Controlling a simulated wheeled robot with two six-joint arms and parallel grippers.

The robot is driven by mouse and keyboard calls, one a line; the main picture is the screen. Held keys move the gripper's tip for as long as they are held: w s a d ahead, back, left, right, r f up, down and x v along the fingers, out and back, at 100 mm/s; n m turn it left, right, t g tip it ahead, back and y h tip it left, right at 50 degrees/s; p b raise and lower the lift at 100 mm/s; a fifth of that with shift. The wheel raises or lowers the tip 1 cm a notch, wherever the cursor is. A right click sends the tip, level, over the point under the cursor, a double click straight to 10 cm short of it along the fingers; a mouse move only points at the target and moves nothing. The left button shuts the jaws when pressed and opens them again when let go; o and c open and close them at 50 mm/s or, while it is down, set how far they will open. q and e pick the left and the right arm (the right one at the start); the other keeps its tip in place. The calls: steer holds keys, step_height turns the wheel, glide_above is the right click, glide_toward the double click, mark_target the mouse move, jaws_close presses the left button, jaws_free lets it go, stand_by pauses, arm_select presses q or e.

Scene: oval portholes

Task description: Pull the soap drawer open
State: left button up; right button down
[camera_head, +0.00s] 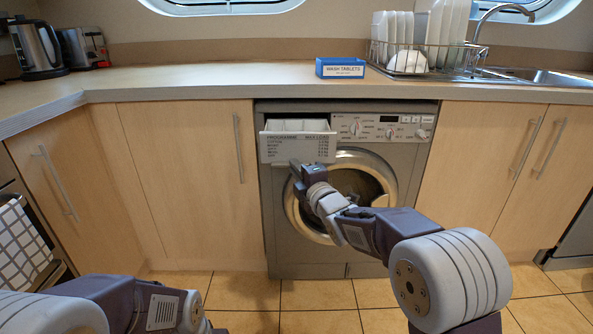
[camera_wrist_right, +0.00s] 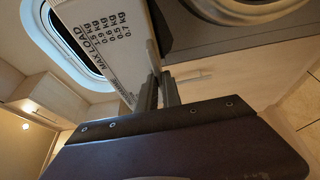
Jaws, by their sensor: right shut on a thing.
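The soap drawer (camera_head: 297,147) is the panel with the printed programme table at the top left of the grey washing machine (camera_head: 408,150). It stands out from the machine, with its white compartments showing behind the front panel. My right gripper (camera_head: 295,168) is at the drawer front's lower edge, shut on it. In the right wrist view the gripper's fingers (camera_wrist_right: 158,95) meet the edge of the drawer front (camera_wrist_right: 105,35), beside the load text. The exact grip point is partly hidden by the fingers. My left arm shows at the lower left, but its gripper is out of view.
The round washer door (camera_head: 365,185) is shut, just below the drawer and behind my right arm. A blue box of wash tablets (camera_head: 340,68) and a dish rack (camera_head: 425,58) stand on the worktop (camera_head: 215,77). Cabinets flank the machine.

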steer(key=c, duration=1.5)
jaws_free()
steer(key=p+v, duration=0.2)
steer(key=v, duration=0.7)
steer(key=shift+p, duration=0.35)
